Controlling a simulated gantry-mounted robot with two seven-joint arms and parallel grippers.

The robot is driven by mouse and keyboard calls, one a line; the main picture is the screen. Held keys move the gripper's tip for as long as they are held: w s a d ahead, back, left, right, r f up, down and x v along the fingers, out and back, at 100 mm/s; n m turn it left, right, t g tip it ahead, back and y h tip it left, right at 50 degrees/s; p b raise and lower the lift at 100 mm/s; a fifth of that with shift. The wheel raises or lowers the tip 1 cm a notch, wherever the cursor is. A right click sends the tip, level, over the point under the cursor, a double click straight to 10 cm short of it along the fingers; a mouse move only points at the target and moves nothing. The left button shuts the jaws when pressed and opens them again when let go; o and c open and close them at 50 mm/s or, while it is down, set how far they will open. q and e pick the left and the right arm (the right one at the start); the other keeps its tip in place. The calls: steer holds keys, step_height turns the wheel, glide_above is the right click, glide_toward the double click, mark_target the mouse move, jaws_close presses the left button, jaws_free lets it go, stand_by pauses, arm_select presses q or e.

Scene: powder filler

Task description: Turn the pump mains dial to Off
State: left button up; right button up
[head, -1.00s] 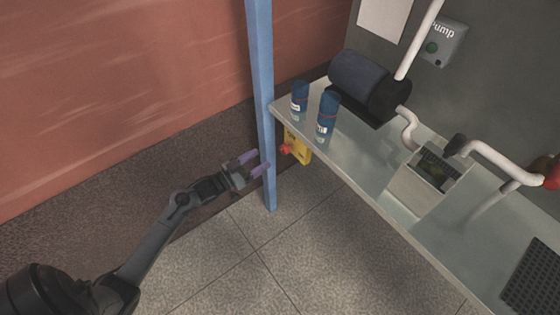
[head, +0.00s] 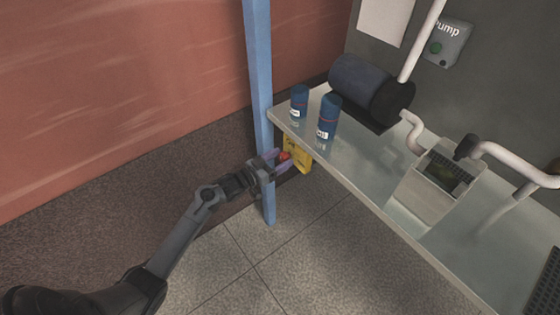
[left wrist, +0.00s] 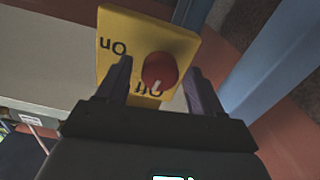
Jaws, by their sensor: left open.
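The pump mains dial is a red knob (head: 285,155) on a yellow plate (head: 302,164) below the table's left end. In the left wrist view the red knob (left wrist: 160,70) shows large on the yellow plate (left wrist: 116,38), with upside-down "On" and partly hidden "Off" lettering. A white mark on the knob lies at its lower edge, near the "Off" lettering. My left gripper (head: 281,160) is open at the knob, and in the left wrist view its fingers (left wrist: 161,88) lie to either side of it with visible gaps. My right gripper is out of view.
A blue post (head: 260,90) stands close beside my left gripper. The table (head: 365,195) carries two blue canisters (head: 299,102) (head: 329,116), a dark cylindrical motor (head: 362,82) and a grey box (head: 428,198). A "Pump" switch box (head: 447,45) is on the wall. The floor in front is clear.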

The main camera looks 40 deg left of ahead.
arm_select(q)
steer(key=shift+w, duration=0.15)
steer(key=c, duration=1.1)
steer(key=shift+o, duration=0.2)
steer(key=n+p, duration=0.1)
steer(key=p, duration=0.1)
steer(key=shift+r+p, duration=0.25)
steer(key=shift+p, duration=0.15)
steer(key=shift+f+n+p, duration=0.1)
steer(key=shift+n+p, duration=0.3)
steer(key=shift+f, duration=0.15)
steer(key=o, duration=1.1)
steer(key=shift+c, duration=0.2)
